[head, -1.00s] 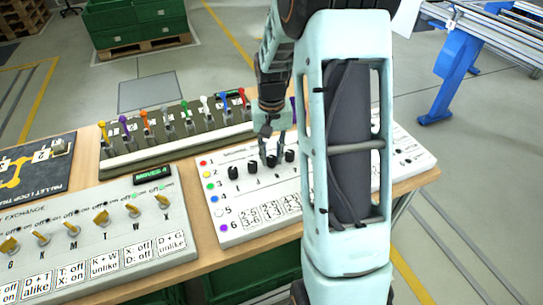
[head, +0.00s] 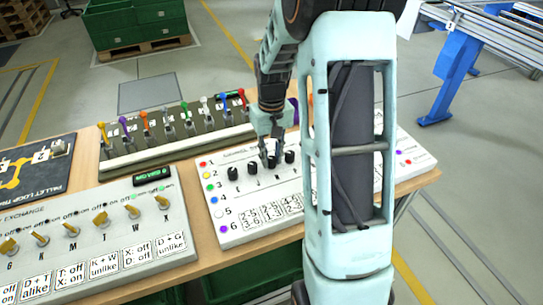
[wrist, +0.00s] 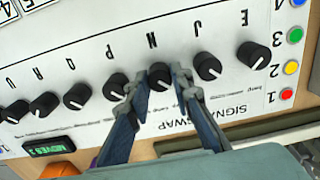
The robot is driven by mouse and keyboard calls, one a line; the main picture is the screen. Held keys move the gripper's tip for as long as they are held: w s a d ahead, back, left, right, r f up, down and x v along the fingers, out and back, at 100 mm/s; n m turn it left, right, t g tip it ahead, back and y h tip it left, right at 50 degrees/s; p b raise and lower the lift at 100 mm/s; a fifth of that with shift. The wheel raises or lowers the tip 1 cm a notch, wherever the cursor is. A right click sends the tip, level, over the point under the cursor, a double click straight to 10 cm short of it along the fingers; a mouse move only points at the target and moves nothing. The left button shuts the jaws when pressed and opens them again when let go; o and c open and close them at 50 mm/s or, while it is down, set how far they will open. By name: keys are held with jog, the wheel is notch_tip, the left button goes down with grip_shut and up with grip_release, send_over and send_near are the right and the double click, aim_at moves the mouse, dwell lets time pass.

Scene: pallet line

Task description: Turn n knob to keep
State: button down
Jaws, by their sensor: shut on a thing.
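The N knob (wrist: 159,76) is a round black knob with a white pointer mark, under the letter N on the white signal swap panel (wrist: 215,110). In the wrist view my gripper (wrist: 158,82) has one finger on each side of it, closed on its sides. In the head view my gripper (head: 270,150) points down at the row of knobs and partly hides the N knob. The J knob (wrist: 207,66) and P knob (wrist: 116,86) stand close on either side of the fingers. The word "keep" is not readable in view.
The E knob (wrist: 251,55) is at the row's end. A switch panel (head: 120,225) with several brass toggles stands at front left. A rack of coloured levers (head: 180,135) stands behind. My arm hides the right part of the signal panel.

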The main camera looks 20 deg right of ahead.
aim_at(272, 159)
jog(key=c, duration=1.7)
grip_release()
jog(key=shift+r, duration=0.1)
notch_tip(272, 159, up, 12)
jog(key=shift+f, duration=0.1)
